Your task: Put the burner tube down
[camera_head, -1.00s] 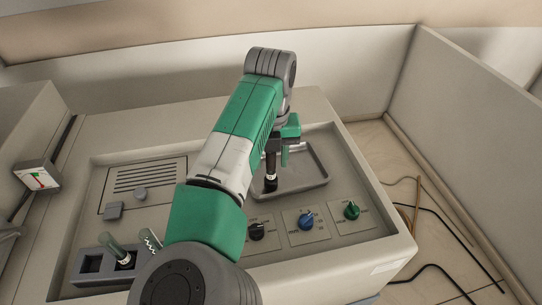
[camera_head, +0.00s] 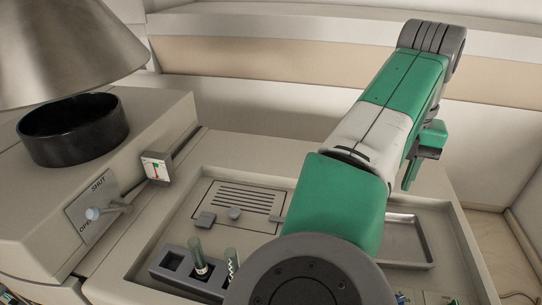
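My gripper (camera_head: 426,154) is at the right, above the far side of a shallow metal tray (camera_head: 425,240) and clear of it. It is small and partly hidden by my arm, so I cannot tell whether it is open or shut. A narrow green piece hangs beside it; I cannot tell whether this is a finger or a held tube. Two glass tubes stand in a grey rack at the bottom: one clear with a dark collar (camera_head: 198,256), one with a white coil (camera_head: 231,264). The visible part of the tray is bare; my arm hides its left part.
The grey rack (camera_head: 172,280) has an empty square slot at its left. A lever marked SHUT and OPEN (camera_head: 105,212), a small dial (camera_head: 157,168) and a black ring under a metal hood (camera_head: 75,130) stand at left.

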